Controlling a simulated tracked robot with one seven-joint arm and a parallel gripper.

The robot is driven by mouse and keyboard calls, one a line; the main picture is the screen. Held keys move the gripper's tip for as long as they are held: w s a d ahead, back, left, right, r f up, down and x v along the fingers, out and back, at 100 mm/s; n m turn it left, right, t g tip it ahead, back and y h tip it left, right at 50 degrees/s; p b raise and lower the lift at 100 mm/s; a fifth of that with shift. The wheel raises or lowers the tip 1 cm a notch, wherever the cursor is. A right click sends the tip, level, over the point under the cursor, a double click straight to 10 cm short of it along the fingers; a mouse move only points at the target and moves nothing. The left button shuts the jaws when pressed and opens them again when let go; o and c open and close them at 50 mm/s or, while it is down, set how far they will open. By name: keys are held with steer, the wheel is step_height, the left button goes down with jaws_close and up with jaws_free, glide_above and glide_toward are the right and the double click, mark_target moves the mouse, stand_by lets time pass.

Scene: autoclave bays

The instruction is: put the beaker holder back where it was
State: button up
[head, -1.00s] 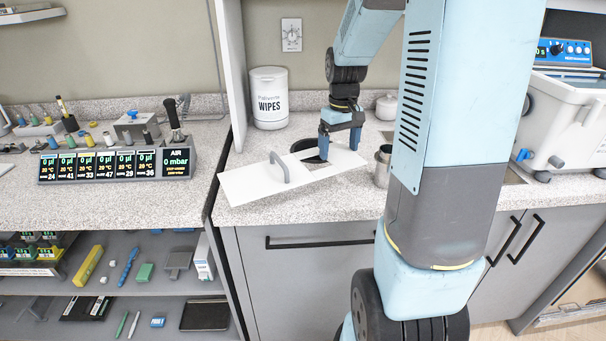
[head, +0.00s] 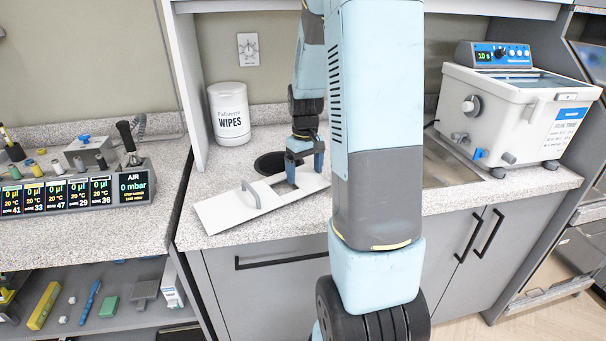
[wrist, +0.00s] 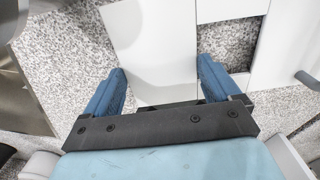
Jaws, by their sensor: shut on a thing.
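The beaker holder (head: 222,212) is a flat white plate with a grey handle and a rectangular opening. My gripper (head: 305,160) is shut on the plate's right part, fingers pointing down. In the wrist view, the blue fingers (wrist: 166,88) stand on either side of a white strip of the holder (wrist: 155,50). The opening and part of the handle show at the right there. My arm hides the counter to the right.
A white wipes tub (head: 229,113) stands behind the holder. A white water bath (head: 520,115) stands at the right. A divider panel (head: 185,80) closes the left side. Bare counter lies in front.

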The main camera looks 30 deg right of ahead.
steer(key=shift+f, duration=0.65)
steer(key=o, duration=0.9)
steer(key=shift+o, duration=0.2)
